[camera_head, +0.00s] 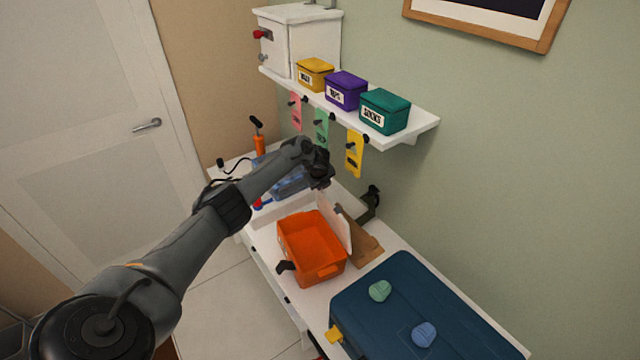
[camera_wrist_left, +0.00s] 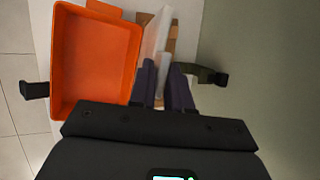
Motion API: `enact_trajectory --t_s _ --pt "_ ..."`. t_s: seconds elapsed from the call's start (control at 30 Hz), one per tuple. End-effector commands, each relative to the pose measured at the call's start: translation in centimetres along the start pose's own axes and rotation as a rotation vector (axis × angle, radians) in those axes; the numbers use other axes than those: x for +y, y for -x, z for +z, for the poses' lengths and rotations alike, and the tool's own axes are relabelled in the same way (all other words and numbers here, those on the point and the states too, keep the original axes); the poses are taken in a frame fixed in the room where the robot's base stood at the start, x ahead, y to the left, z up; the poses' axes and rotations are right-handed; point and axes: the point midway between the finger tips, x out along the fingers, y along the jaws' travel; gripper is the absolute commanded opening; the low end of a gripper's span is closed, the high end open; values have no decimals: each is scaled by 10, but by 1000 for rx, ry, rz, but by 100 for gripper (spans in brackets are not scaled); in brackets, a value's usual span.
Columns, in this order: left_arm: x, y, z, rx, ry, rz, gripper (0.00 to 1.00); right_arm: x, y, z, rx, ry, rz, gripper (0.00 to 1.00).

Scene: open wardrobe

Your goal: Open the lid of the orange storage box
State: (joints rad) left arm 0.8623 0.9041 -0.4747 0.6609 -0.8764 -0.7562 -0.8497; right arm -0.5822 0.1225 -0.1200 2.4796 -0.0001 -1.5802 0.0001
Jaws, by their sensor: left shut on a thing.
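The orange storage box (camera_head: 312,246) stands on the white desk with its open top showing an orange interior that looks empty. It also fills the upper left of the left wrist view (camera_wrist_left: 95,55). Its whitish lid (camera_head: 338,226) stands raised along the box's right side. The lid (camera_wrist_left: 156,34) runs down toward the fingers in the left wrist view. My left gripper (camera_head: 321,178) is above the lid's far end. Its purple-grey fingers (camera_wrist_left: 163,86) are shut on the lid, though the contact is partly hidden. My right gripper is in neither view.
A blue case (camera_head: 390,310) with green and blue lumps stands in front. A brown cardboard piece (camera_head: 362,240) lies right of the lid, near a dark curved object (camera_head: 371,203) by the wall. A shelf (camera_head: 415,130) with small labelled boxes hangs above.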

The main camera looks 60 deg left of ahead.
Motion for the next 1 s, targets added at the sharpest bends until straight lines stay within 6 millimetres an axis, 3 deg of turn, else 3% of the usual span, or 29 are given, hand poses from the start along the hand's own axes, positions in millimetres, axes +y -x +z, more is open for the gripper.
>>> enact_trajectory --t_s 0.63,0.67,0.77,1.0 --pt "-4 1 -3 7 1 -11 0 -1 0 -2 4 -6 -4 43" --pt "-4 1 -3 7 1 -11 19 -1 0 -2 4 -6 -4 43" --pt "-4 1 -3 6 0 -9 34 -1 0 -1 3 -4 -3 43" --pt "-2 0 -2 3 0 -4 37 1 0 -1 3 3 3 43"
